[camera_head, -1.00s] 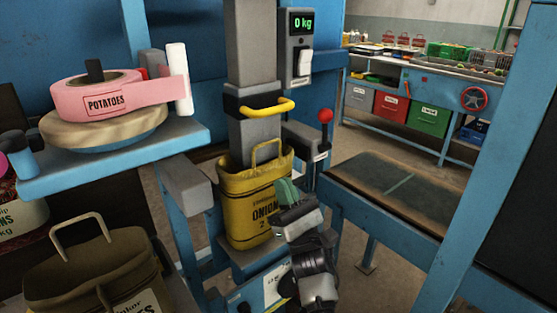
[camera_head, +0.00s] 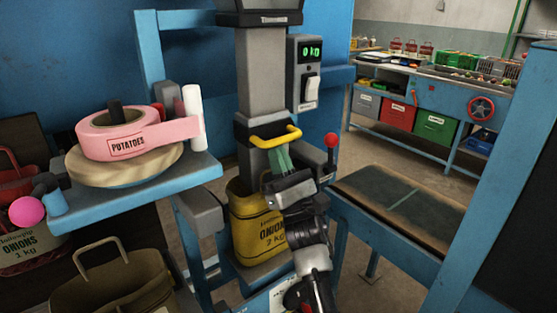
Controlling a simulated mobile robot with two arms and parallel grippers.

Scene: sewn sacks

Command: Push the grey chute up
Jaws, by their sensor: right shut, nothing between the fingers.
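The grey chute (camera_head: 262,75) stands upright in the middle of the head view, with a dark collar and a yellow handle (camera_head: 275,138) low on its front. Its lower end goes down toward the mouth of a yellow onion sack (camera_head: 256,228). My right gripper (camera_head: 279,158) is shut and empty, its green fingertips pointing up just below the yellow handle. I cannot tell whether they touch it. The gripper and arm hide part of the sack and the chute's lower end. My left gripper is not in view.
A blue shelf (camera_head: 195,172) on the left holds a pink potatoes label roll (camera_head: 138,135). Right of the chute are a scale display (camera_head: 311,51) and a red-knobbed lever (camera_head: 331,142). A conveyor belt (camera_head: 385,198) lies at right. Open sacks stand lower left.

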